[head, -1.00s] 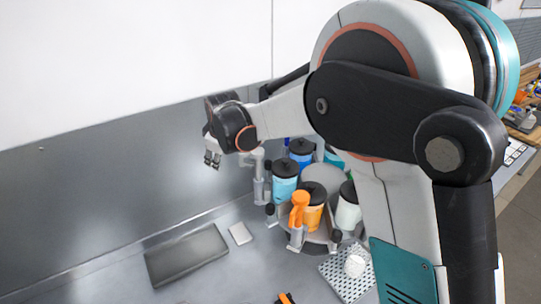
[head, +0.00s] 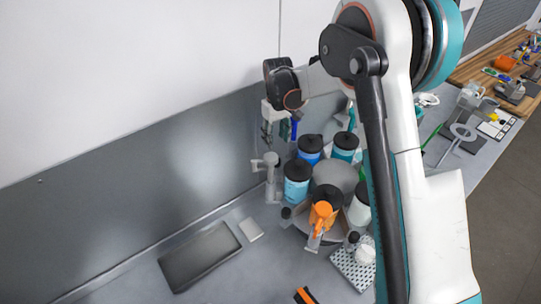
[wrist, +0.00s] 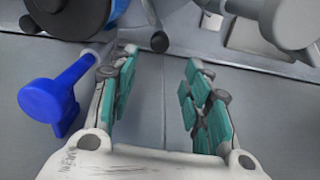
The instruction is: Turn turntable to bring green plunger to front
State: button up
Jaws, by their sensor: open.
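The turntable (head: 340,178) is grey and carries a ring of drums with black lids. A grey-white plunger (head: 268,163) stands at the left. A blue plunger (wrist: 45,100) is left of my gripper in the wrist view. A small green patch (head: 363,173) shows at the right edge by my arm; it may be the green plunger, mostly hidden. My gripper (head: 278,126) is above the turntable's far left side, near the back wall. It is open and empty in the wrist view (wrist: 160,75).
A dark tray (head: 200,257) and a small grey block (head: 250,230) lie on the bench at left. A perforated plate (head: 355,266) lies near the front right of the turntable. The back wall is close to my gripper. Bare bench lies around the tray.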

jog(key=f+b, duration=0.2)
jog(key=f, duration=0.5)
jog(key=f+b, duration=0.2)
jog(key=f, duration=0.4)
jog(key=shift+s+d+f, duration=0.15)
jog(key=shift+d+f, duration=0.05)
jog(key=shift+f, duration=0.15)
grip_shut()
